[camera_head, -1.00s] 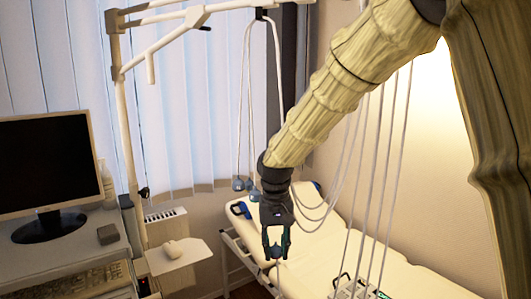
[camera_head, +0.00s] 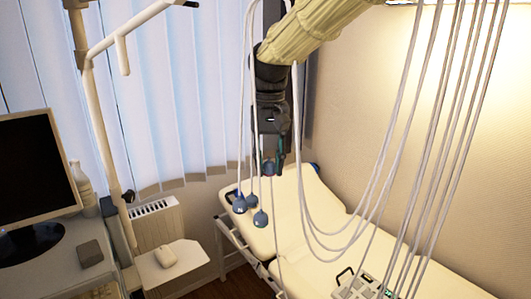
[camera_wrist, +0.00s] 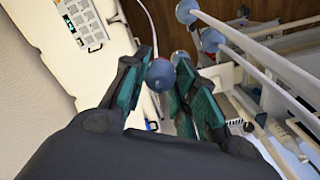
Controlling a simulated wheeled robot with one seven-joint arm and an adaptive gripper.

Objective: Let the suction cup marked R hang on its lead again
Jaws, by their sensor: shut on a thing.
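My gripper (camera_head: 270,165) points down, shut on a blue suction cup (camera_wrist: 160,75), which shows between the green-faced fingers in the wrist view. A white lead runs from this cup. In the head view the held cup is mostly hidden by the fingers. Several other blue suction cups (camera_head: 260,219) hang on white leads just below and left of my gripper; they also show beside the fingers in the wrist view (camera_wrist: 211,40). No R marking can be read on any cup.
A cream couch (camera_head: 325,215) lies below, with a device with keys (camera_head: 365,288) on it. More white leads (camera_head: 440,130) hang at the right. A pale stand (camera_head: 100,115) with a mouse tray (camera_head: 172,262) and a monitor (camera_head: 35,170) are at the left.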

